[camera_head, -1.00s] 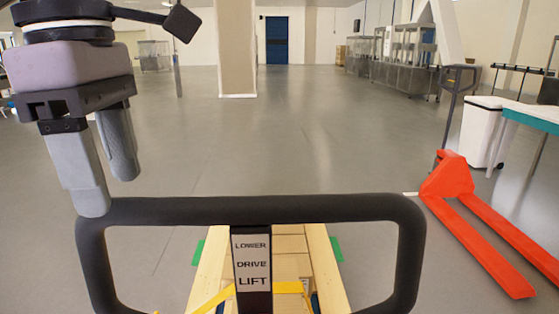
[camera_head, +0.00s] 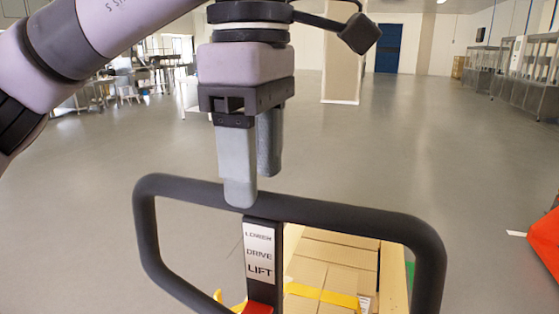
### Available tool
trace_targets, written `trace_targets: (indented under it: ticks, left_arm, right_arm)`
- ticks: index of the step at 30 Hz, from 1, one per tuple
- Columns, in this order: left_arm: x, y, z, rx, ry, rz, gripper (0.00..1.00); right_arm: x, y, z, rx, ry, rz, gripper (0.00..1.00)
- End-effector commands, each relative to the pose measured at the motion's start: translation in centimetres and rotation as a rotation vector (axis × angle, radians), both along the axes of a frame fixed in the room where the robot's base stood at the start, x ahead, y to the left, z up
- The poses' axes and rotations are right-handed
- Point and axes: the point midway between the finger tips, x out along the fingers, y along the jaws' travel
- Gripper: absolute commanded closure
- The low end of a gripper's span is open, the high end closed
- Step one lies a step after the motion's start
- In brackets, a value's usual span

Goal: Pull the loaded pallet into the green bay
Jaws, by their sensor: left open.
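The black loop handle (camera_head: 345,217) of a pallet truck stands in front of me, with a post labelled LOWER, DRIVE, LIFT (camera_head: 260,255). My left gripper (camera_head: 255,188) points down at the handle's top bar, just left of the post. It is open; the near finger overlaps the bar and the other is behind it. Contact is unclear. Beyond the handle, the loaded pallet carries cardboard boxes (camera_head: 330,255) with a yellow strap (camera_head: 322,295); a pale wooden edge (camera_head: 396,285) shows at right. A small green piece (camera_head: 410,272) shows beside it, possibly a bay marking. My right gripper is out of view.
Grey floor (camera_head: 420,140) is open beyond the load and to the left. A pale pillar (camera_head: 341,65) stands ahead. A red-orange object (camera_head: 543,250) is at the right edge. Metal equipment (camera_head: 520,75) lines the back right; tables and chairs are at the back left.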

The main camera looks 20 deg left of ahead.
Motion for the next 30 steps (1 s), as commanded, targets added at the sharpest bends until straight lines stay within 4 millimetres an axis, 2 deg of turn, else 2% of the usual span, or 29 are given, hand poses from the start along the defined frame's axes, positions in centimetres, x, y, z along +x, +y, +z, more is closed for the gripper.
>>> trace_targets:
  ticks: [5, 12, 18, 30]
  left_arm:
    - [0.0, 0.0, -1.2, 0.002, 0.002, -0.002, 0.42]
    - [0.0, 0.0, -4.6, 0.0, 0.003, -0.002, 0.42]
    - [0.0, 0.0, -6.5, 0.0, 0.002, 0.0, 0.42]
    - [0.0, 0.0, -7.1, -0.001, -0.001, 0.001, 0.42]
  right_arm:
    - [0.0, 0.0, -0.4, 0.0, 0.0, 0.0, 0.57]
    - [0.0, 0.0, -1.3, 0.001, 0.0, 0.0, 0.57]
    - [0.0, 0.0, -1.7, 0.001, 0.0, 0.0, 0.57]
    - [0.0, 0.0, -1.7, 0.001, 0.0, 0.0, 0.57]
